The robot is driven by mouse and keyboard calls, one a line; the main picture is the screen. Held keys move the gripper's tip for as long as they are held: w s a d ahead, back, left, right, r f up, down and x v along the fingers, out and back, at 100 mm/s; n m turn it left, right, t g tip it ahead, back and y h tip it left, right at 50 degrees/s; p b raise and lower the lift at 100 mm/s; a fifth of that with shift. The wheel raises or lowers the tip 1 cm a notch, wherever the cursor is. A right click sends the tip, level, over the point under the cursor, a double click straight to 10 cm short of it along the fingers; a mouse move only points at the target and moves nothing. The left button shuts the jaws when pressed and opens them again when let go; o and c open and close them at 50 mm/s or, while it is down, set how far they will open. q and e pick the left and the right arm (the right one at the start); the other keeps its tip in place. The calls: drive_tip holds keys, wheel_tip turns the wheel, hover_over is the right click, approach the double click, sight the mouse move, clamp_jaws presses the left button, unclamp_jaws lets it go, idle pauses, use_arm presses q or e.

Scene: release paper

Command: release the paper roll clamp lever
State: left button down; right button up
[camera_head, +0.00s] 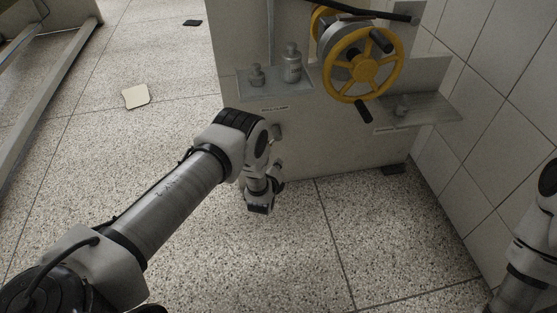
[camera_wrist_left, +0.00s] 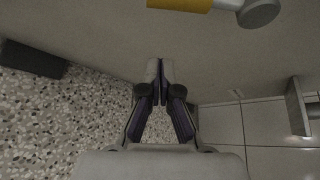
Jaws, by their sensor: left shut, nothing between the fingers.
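The grey machine cabinet (camera_head: 350,150) stands at the back. A small label (camera_head: 273,108) is on its front below the left shelf, too small to read surely. Below it a grey round piece (camera_head: 277,131) sticks out beside my left wrist, which hides what lies behind. In the left wrist view a yellow bar (camera_wrist_left: 182,4) with a grey round end (camera_wrist_left: 258,13) crosses the top; it looks like the lever. My left gripper (camera_head: 260,207) points down before the cabinet's lower front. Its fingers (camera_wrist_left: 160,68) are shut, empty and apart from the yellow bar. My right gripper is out of view.
A yellow handwheel (camera_head: 338,84) with black grips sticks out above right. A shelf (camera_head: 262,92) holds grey bottles (camera_head: 292,63); another shelf (camera_head: 425,110) juts out at right. A tiled wall (camera_head: 500,100) closes the right side. The speckled floor in front is clear.

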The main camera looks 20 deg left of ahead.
use_arm(q)
drive_tip(key=r+p+v, duration=0.1)
drive_tip(key=p+v, duration=0.1)
drive_tip(key=v, duration=0.6)
drive_tip(key=shift+p, duration=0.4)
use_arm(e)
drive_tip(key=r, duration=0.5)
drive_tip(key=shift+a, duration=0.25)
use_arm(q)
drive_tip(key=shift+r, duration=0.15)
drive_tip(key=s+d+r+n+g+h, duration=0.1)
drive_tip(key=s+n+g, duration=0.6)
drive_tip(key=s+n, duration=0.8)
drive_tip(key=s+d+r+n+g+h, duration=0.15)
drive_tip(key=s+n+g, duration=0.6)
drive_tip(key=s, duration=1.25)
wheel_tip(320, 180, up, 33)
drive_tip(key=n+p, duration=0.1)
drive_tip(key=p, duration=3.2)
drive_tip(key=shift+a+r+t, duration=0.25)
drive_tip(key=shift+a+t, duration=0.1)
drive_tip(key=shift+a, duration=0.15)
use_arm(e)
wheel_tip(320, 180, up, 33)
